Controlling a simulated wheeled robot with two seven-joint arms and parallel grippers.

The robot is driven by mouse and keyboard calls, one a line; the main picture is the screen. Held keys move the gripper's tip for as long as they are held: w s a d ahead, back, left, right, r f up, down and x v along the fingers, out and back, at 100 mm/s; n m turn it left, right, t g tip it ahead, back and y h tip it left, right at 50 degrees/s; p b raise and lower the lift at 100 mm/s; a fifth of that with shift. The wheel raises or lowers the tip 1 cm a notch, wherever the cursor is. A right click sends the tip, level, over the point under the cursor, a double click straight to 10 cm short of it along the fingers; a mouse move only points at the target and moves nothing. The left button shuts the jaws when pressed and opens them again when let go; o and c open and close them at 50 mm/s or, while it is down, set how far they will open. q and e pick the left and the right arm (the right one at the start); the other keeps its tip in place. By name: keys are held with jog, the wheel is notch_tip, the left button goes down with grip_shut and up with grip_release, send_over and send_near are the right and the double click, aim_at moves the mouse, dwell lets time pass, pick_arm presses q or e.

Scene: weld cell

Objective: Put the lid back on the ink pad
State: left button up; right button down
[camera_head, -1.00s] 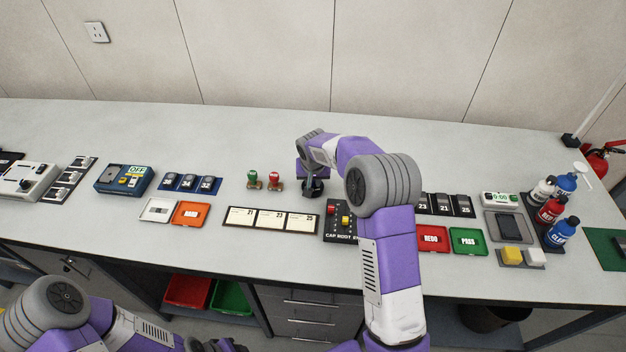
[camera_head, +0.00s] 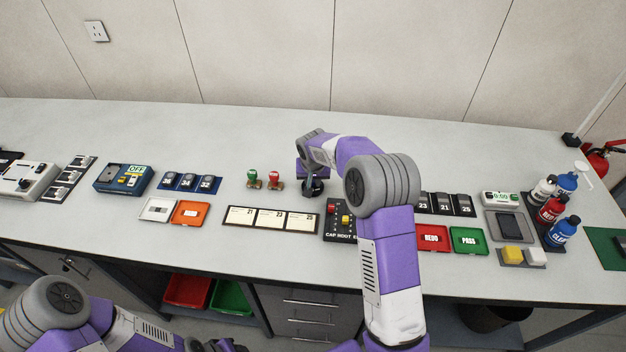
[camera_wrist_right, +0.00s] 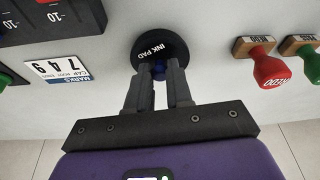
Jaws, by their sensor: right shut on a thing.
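My right gripper (camera_wrist_right: 159,78) is shut on the knob in the right wrist view. In the head view my right gripper (camera_head: 311,179) is at the middle of the bench, with the dark lid (camera_head: 313,191) below it. The ink pad itself cannot be made out, and I cannot tell whether the lid rests on anything.
A green stamp (camera_head: 253,179) and a red stamp (camera_head: 274,180) stand just left of the gripper. A black counter box (camera_head: 341,222) and a card strip (camera_head: 271,220) lie in front. The bench behind (camera_head: 240,130) is clear.

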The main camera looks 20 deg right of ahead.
jog(key=shift+c, duration=2.3)
grip_release()
jog(key=shift+r, duration=0.1)
jog(key=shift+r+p, duration=2.35)
jog(key=shift+r, duration=1.1)
jog(key=shift+c, duration=0.4)
grip_shut()
